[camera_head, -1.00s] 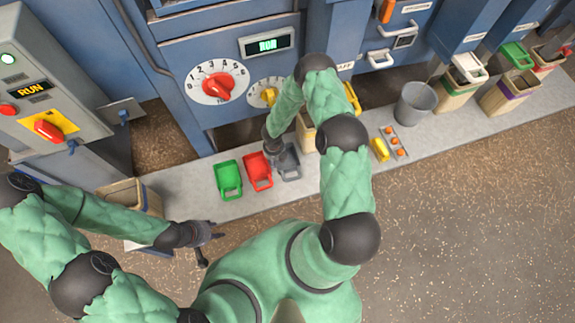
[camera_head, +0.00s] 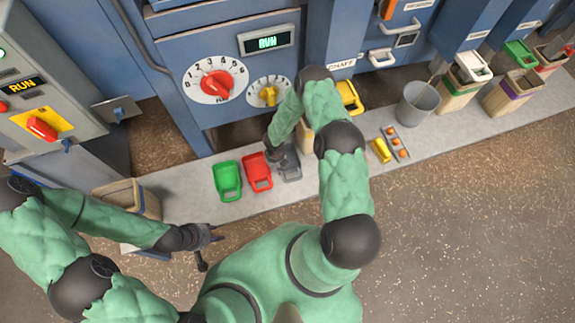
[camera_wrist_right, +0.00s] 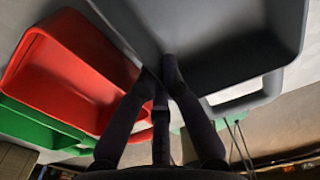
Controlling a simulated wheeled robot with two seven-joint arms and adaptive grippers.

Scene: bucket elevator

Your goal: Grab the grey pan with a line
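The grey pan (camera_head: 291,168) lies on the pale ledge, to the right of the red pan. It shows large in the right wrist view (camera_wrist_right: 225,40), with its looped handle at the lower right. I cannot make out a line on it. My right gripper (camera_head: 277,157) is at the grey pan's left side; in the wrist view its dark fingers (camera_wrist_right: 158,75) converge at the pan's near edge. I cannot tell whether they pinch it. My left gripper (camera_head: 212,247) is open and empty, with fingers apart, in front of the ledge.
The red pan (camera_head: 257,171) and green pan (camera_head: 228,181) lie close by on the left. A button strip (camera_head: 397,145), yellow block (camera_head: 381,150) and bucket (camera_head: 417,104) stand right. The blue machine (camera_head: 200,40) rises behind.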

